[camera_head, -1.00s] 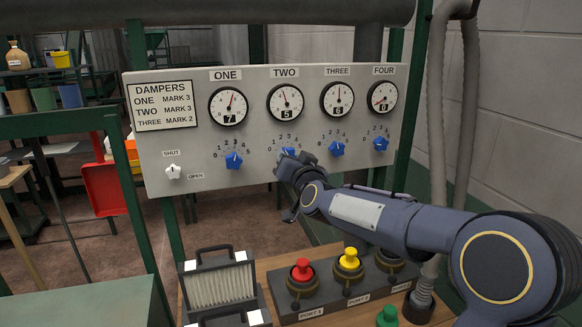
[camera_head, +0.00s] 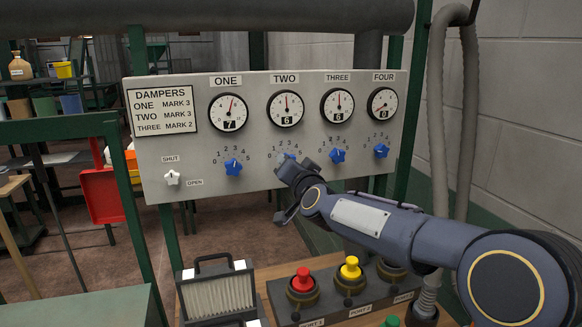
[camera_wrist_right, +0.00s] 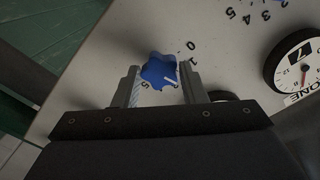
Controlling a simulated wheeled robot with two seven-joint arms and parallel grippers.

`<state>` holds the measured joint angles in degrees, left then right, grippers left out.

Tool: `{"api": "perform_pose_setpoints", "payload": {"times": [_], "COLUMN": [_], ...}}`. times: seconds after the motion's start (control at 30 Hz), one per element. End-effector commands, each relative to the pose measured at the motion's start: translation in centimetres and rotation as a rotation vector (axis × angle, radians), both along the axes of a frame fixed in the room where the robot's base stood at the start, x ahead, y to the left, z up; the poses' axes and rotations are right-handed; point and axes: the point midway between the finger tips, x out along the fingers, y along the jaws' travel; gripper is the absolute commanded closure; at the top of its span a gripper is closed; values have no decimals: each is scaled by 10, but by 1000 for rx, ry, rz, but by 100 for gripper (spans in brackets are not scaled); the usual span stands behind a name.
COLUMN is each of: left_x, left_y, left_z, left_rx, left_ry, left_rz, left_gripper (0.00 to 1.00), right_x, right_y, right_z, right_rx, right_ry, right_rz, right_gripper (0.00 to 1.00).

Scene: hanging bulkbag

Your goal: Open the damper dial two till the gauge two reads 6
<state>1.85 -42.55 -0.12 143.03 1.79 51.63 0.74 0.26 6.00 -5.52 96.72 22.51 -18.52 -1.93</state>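The grey damper panel (camera_head: 225,190) carries gauge two (camera_head: 286,103), whose number window shows 6 and whose needle points about straight up. Below it is the blue star-shaped knob of dial two (camera_head: 283,156), partly hidden by my right gripper (camera_head: 294,163). In the right wrist view, the knob (camera_wrist_right: 158,71) sits between the two fingertips of my right gripper (camera_wrist_right: 160,80), which appear closed against its sides. My left gripper is not in view.
Dials one (camera_head: 233,167), three (camera_head: 338,156) and four (camera_head: 381,151) flank dial two closely. A white shut/open switch (camera_head: 172,178) is at lower left. Below stand red (camera_head: 303,276) and yellow (camera_head: 350,268) port knobs and a filter box (camera_head: 218,292).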

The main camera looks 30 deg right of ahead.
Motion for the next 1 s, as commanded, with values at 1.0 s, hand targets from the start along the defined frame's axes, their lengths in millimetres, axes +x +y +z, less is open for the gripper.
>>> {"api": "perform_pose_setpoints", "payload": {"times": [1.0], "left_x": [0], "left_y": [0], "left_z": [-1], "left_rx": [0], "left_ry": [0], "left_rz": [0], "left_gripper": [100], "right_x": [-74], "right_y": [18], "right_z": [0], "right_rx": [-1], "right_ry": [-1], "right_rz": [0], "right_gripper": [42]}}
